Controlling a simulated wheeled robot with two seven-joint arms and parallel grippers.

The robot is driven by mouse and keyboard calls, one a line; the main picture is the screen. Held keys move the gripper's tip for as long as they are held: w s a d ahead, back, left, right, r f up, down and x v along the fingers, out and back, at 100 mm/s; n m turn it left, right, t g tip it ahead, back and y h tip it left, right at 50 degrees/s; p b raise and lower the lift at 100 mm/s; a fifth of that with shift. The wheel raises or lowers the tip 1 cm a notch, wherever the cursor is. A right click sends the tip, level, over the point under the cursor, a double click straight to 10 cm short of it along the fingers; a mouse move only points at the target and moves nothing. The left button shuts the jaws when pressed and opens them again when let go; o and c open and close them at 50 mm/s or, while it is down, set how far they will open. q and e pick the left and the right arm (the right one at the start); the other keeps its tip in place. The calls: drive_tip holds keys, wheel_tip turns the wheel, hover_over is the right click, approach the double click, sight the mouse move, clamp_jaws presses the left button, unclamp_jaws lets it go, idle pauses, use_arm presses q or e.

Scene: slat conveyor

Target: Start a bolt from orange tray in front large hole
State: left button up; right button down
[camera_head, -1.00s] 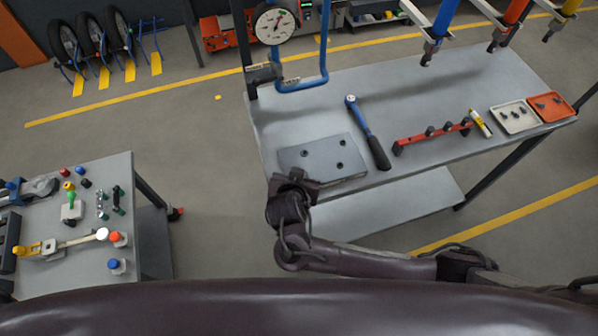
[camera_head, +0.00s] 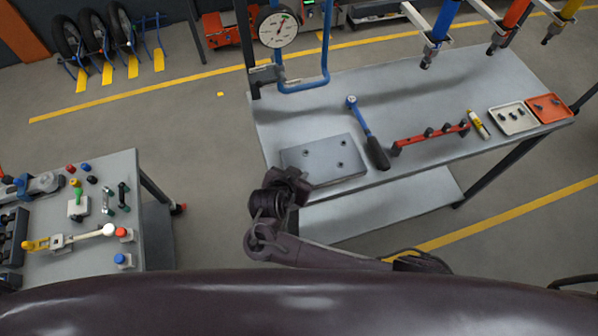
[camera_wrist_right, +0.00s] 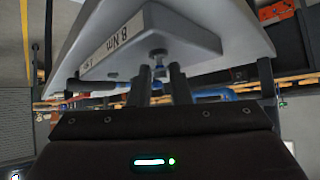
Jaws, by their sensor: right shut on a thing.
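The grey plate (camera_head: 322,172) lies at the front left of the workbench and has a few dark holes in its top. My right gripper (camera_head: 300,183) is at the plate's front left corner in the head view. In the right wrist view its fingers (camera_wrist_right: 160,72) are shut on a small grey bolt (camera_wrist_right: 158,55), in front of the plate's labelled edge (camera_wrist_right: 120,42). I cannot tell whether the bolt touches the plate. The orange tray (camera_head: 565,115), holding a few dark bolts, is at the bench's far right. My left gripper is not in view.
A blue torque wrench (camera_head: 362,125) lies right of the plate, then a red rack (camera_head: 415,140), a yellow tube (camera_head: 478,123) and a white tray (camera_head: 527,126). A dial gauge (camera_head: 278,27) stands behind on a post. A cluttered side table (camera_head: 125,190) is at left.

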drive_tip(key=shift+f+m+h, duration=0.1)
drive_tip(key=shift+m+h, duration=0.2)
drive_tip(key=c, duration=1.3)
unclamp_jaws()
drive_tip(key=shift+o, duration=0.2)
